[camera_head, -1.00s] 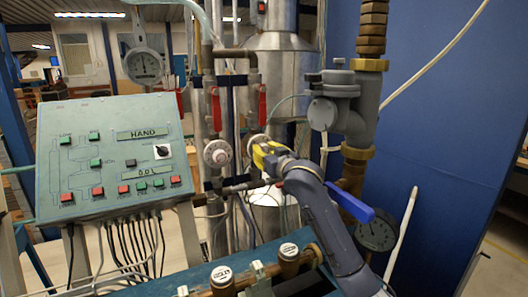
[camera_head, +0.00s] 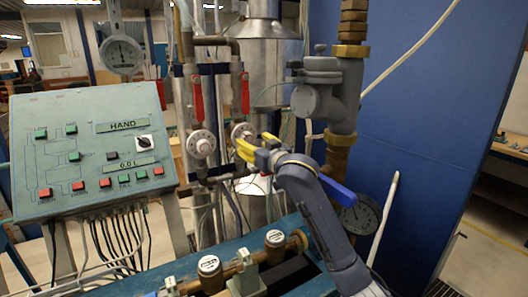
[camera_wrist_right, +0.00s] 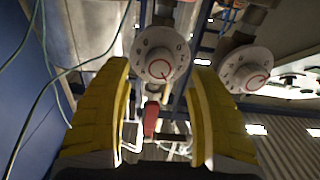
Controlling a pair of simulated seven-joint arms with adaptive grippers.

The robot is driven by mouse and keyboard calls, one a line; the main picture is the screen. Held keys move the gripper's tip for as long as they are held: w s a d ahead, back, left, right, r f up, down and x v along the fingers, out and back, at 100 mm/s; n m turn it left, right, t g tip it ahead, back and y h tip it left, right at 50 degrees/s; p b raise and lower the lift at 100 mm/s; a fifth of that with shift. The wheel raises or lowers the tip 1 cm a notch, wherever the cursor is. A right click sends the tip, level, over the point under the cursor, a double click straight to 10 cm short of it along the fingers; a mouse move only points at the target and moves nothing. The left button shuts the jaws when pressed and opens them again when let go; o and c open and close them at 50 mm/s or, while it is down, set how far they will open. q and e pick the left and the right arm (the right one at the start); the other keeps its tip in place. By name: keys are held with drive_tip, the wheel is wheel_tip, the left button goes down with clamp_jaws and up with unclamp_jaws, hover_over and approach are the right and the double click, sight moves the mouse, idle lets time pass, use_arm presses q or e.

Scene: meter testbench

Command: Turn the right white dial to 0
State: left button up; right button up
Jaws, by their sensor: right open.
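The right white dial (camera_head: 243,134) is mounted on the pipework in front of me, partly hidden by my gripper in the head view. In the right wrist view this dial (camera_wrist_right: 160,56) shows face-on with a red ring and dark numerals, between and beyond the fingertips. My right gripper (camera_head: 242,147) has yellow fingers, spread apart and empty, just in front of and slightly below the dial; I cannot tell whether they touch it. The left white dial (camera_head: 201,144) sits beside it and also shows in the wrist view (camera_wrist_right: 243,70). My left gripper is out of view.
A control panel (camera_head: 85,150) with coloured buttons stands at left. Red-handled valves (camera_head: 197,98) hang above the dials. A grey pipe fitting (camera_head: 318,98) and a blue lever (camera_head: 338,190) are at right. Brass meters (camera_head: 209,268) lie below.

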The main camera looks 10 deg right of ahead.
drive_tip(key=v, duration=0.8)
